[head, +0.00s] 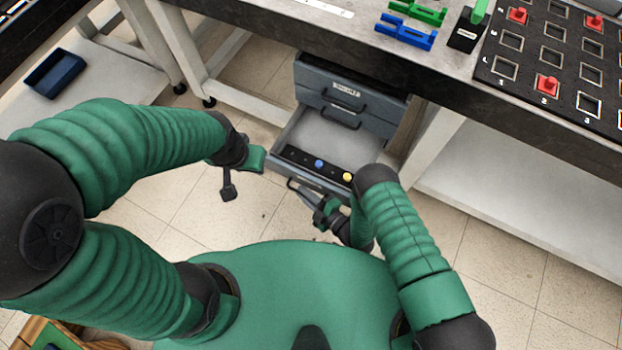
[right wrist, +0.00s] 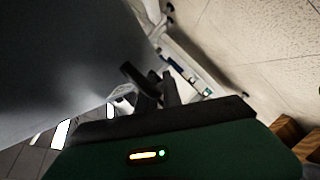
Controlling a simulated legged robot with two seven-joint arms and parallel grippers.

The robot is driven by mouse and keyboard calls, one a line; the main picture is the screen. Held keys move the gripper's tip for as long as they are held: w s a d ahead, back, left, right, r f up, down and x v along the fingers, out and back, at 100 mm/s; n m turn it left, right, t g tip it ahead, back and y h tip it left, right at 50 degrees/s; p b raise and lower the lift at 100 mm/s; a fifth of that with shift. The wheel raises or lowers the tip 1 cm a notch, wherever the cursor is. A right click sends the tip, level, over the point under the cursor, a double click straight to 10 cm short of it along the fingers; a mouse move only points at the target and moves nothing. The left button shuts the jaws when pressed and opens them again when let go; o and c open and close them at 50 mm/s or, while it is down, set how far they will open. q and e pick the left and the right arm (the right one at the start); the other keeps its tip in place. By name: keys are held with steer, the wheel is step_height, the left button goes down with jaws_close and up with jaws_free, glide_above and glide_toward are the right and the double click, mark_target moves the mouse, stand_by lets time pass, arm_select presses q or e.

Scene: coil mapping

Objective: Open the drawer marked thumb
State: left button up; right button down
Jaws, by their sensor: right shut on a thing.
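A grey drawer cabinet (head: 345,85) stands under the workbench. Its low drawer (head: 290,128) is pulled far out toward me, and I cannot read a label on its front. My right gripper (head: 299,189) is at this drawer's front and is shut on its dark handle (head: 291,183). In the right wrist view the fingers (right wrist: 150,88) meet a dark bar beside a large grey face (right wrist: 60,60). My left gripper (head: 228,187) hangs left of the open drawer, apart from it; its jaws are too small to judge.
In the drawer lies a black strip (head: 300,157) with a blue knob (head: 319,163) and a yellow knob (head: 347,177). The bench above bears a black board (head: 524,82) with red pieces, and blue and green holders. A blue tray (head: 54,74) sits at left. Tiled floor is clear around.

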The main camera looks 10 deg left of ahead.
arm_select(q)
steer(key=shift+r, duration=0.25)
arm_select(e)
steer(key=shift+s+a+f, duration=0.1)
steer(key=shift+s+a, duration=0.1)
steer(key=shift+s, duration=0.55)
steer(key=c, duration=1.8)
jaws_free()
steer(key=shift+w, duration=0.1)
